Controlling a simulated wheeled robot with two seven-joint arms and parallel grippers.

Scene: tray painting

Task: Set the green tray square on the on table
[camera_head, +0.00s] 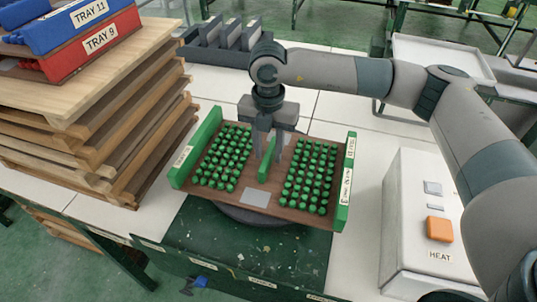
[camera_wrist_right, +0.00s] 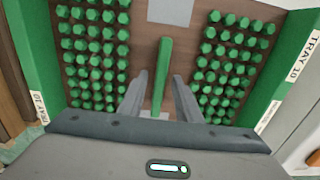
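The green tray (camera_head: 345,213) has green side walls, a brown base and rows of green pieces. It lies over a dark round turntable (camera_head: 250,216), mostly hidden under it, on the table. The tray sits turned against the table's front edge. My right gripper (camera_head: 268,158) points down over the tray's middle. In the right wrist view its fingers (camera_wrist_right: 161,75) stand apart on either side of the green middle bar (camera_wrist_right: 164,60), with gaps showing. My left gripper is not in view.
A stack of wooden pallets (camera_head: 130,130) stands close on the left, with a blue tray (camera_head: 75,25) and a red tray (camera_head: 95,55) on top. A white heat box (camera_head: 420,225) with an orange button stands at the right. Grey holders (camera_head: 220,42) are behind.

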